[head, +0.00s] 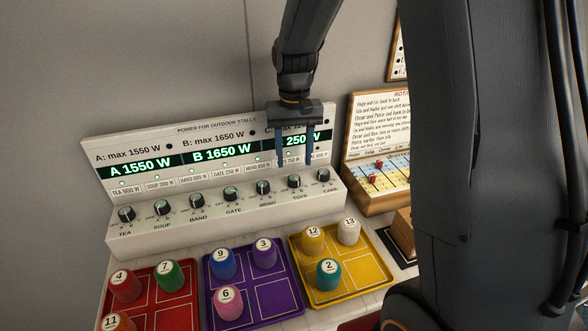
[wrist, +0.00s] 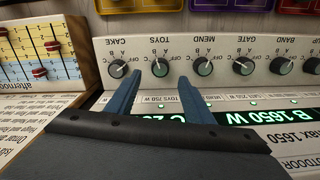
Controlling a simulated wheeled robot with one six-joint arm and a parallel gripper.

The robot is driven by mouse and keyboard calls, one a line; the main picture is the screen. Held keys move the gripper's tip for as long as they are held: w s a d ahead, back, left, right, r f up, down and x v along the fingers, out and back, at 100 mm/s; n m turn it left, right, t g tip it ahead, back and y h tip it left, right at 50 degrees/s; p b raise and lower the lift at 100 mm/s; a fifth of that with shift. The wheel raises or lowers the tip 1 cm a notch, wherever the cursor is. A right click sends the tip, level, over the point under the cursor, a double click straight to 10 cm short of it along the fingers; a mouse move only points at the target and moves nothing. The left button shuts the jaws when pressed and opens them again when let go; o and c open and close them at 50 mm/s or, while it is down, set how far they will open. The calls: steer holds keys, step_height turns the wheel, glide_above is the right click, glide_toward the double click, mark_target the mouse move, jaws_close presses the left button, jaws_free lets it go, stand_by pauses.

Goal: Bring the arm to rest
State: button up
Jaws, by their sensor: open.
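The toys knob (head: 294,181) is a small dark knob with a pale greenish face on the sloped front of the white power panel (head: 215,219). It also shows in the wrist view (wrist: 160,68), upside down, with letters around it; I cannot tell surely which letter its pointer meets. My gripper (head: 295,160) is open and empty, its two blue fingers pointing down just above and behind the toys knob. In the wrist view the fingertips (wrist: 159,76) lie to either side of the knob, and no contact is visible.
The cake knob (head: 323,175) and mend knob (head: 263,187) flank it closely. The lit display (head: 215,153) reads A 1550 W and B 1650 W; its C part is partly hidden by my gripper. Red, purple and yellow trays (head: 375,283) with numbered pegs stand in front. A wooden board (head: 372,203) stands right.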

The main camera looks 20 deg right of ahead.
steer(key=shift+r, duration=0.85)
steer(key=s+f+n+t, duration=0.1)
steer(key=s+f+n, duration=0.1)
steer(key=s, duration=1.5)
steer(key=shift+s+f, duration=0.35)
steer(key=shift+f, duration=0.25)
steer(key=shift+a, duration=0.1)
steer(key=shift+c, duration=0.5)
